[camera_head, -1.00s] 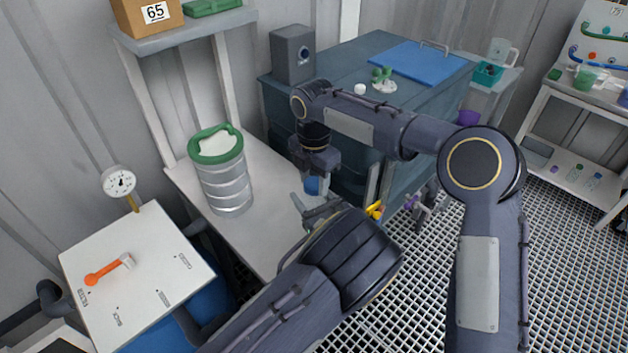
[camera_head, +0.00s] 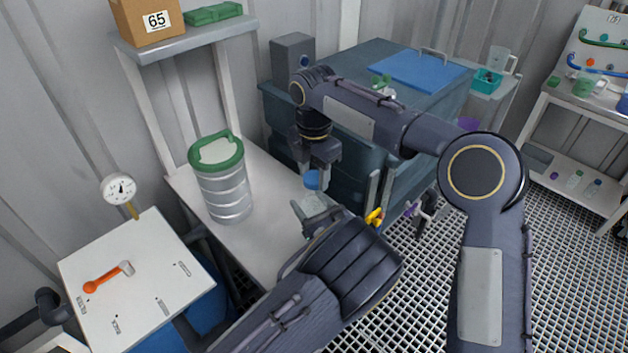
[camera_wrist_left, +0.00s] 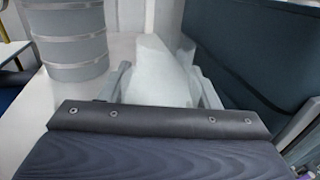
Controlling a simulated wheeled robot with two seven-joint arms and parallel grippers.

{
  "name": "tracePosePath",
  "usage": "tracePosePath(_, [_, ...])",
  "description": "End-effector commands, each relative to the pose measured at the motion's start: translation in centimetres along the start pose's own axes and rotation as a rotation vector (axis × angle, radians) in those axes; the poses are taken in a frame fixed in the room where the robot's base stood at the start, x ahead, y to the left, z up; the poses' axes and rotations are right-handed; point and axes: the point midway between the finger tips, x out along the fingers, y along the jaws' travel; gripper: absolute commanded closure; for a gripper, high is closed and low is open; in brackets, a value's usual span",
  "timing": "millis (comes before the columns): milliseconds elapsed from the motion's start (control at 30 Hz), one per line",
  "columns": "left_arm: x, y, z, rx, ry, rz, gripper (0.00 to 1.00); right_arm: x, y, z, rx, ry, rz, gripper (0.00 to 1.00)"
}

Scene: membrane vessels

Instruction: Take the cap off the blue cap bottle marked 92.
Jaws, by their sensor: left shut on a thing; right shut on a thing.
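A pale, translucent bottle (camera_head: 316,203) is between the fingers of my left gripper (camera_head: 318,215), over the bench's right edge. The bottle fills the space between the left fingers in the left wrist view (camera_wrist_left: 163,80), and no blue shows on it there. My right gripper (camera_head: 317,170) points down from above and is shut on a blue cap (camera_head: 312,180). The cap sits just above the bottle in the head view; I cannot tell whether they touch. No number is readable on the bottle. The left arm hides part of the left gripper.
A ribbed metal drum (camera_head: 226,185) with a green rim stands on the white bench (camera_head: 250,238) to the left. A dark teal cabinet (camera_head: 345,75) with a blue panel (camera_head: 407,70) is close behind and right of the grippers. A yellow object (camera_head: 374,217) is near the cabinet's front.

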Motion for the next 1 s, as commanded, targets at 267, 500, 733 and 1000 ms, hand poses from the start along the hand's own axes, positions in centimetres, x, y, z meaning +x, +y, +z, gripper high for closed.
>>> tracePosePath(267, [0.0, 0.0, 0.0, 0.000, 0.000, 0.000, 1.00, -1.2, 0.0, 0.0, 0.000, 0.000, -0.001, 0.83])
tracePosePath(500, [0.0, 0.0, 0.0, 0.000, 0.000, 0.000, 0.26, -1.2, 0.0, 0.0, 0.000, 0.000, -0.001, 0.83])
tracePosePath(733, [0.0, 0.0, 0.0, 0.000, 0.000, 0.000, 0.19, -1.2, 0.0, 0.0, 0.000, 0.000, -0.001, 0.83])
tracePosePath(1000, [-1.7, -0.1, -0.1, 0.000, 0.000, -0.004, 0.19, -0.8, 0.0, 0.0, 0.000, 0.000, -0.001, 0.83])
